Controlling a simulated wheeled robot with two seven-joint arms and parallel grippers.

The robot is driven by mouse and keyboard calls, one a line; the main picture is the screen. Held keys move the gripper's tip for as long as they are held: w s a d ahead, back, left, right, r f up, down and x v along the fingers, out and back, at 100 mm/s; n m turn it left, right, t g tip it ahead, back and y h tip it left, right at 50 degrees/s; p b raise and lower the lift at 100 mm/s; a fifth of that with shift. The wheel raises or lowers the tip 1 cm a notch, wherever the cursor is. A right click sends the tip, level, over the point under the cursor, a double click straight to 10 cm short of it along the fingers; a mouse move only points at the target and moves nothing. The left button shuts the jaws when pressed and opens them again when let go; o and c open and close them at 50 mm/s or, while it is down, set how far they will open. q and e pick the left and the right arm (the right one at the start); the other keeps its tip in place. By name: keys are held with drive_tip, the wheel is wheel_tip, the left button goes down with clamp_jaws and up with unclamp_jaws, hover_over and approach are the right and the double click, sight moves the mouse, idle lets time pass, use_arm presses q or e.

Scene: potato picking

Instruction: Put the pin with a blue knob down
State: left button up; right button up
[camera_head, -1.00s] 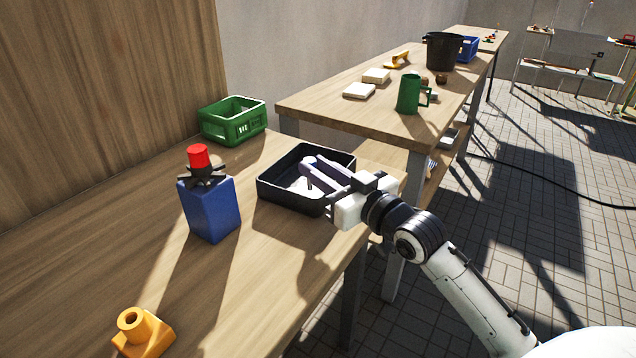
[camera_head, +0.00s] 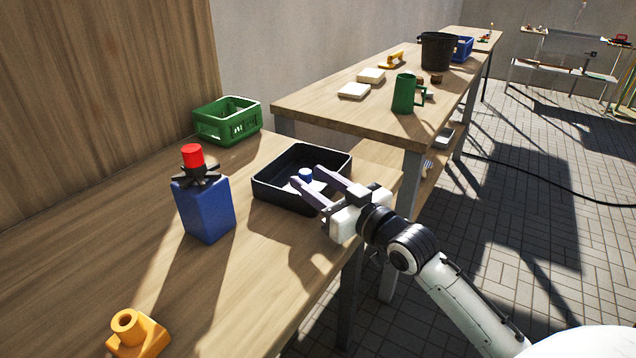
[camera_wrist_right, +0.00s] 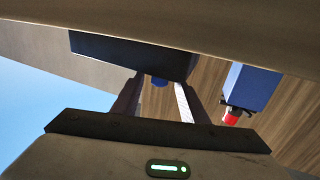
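The pin's blue knob (camera_head: 306,174) shows inside the black tray (camera_head: 265,190), between the two fingertips of my right gripper. The pin's shaft is hidden or too small to make out. My right gripper (camera_head: 310,177) reaches over the tray's near right side with its fingers spread apart. In the right wrist view the blue knob (camera_wrist_right: 158,82) lies between the fingertips with a gap to each side, beside the dark tray wall (camera_wrist_right: 125,50). I cannot tell whether the pin stands or leans. My left gripper is not in view.
A blue box (camera_head: 205,210) with a red knob (camera_head: 193,155) on a black star stands left of the tray. A green crate (camera_head: 228,122) is behind, and a yellow socket piece (camera_head: 135,332) lies at the front. A second table (camera_head: 320,108) holds a green mug (camera_head: 404,94).

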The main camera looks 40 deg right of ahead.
drive_tip(key=shift+s+r, duration=0.1)
drive_tip(key=shift+r, duration=0.05)
drive_tip(key=s, duration=1.1)
drive_tip(key=shift+s+d, duration=0.4)
drive_tip(key=shift+d, duration=0.05)
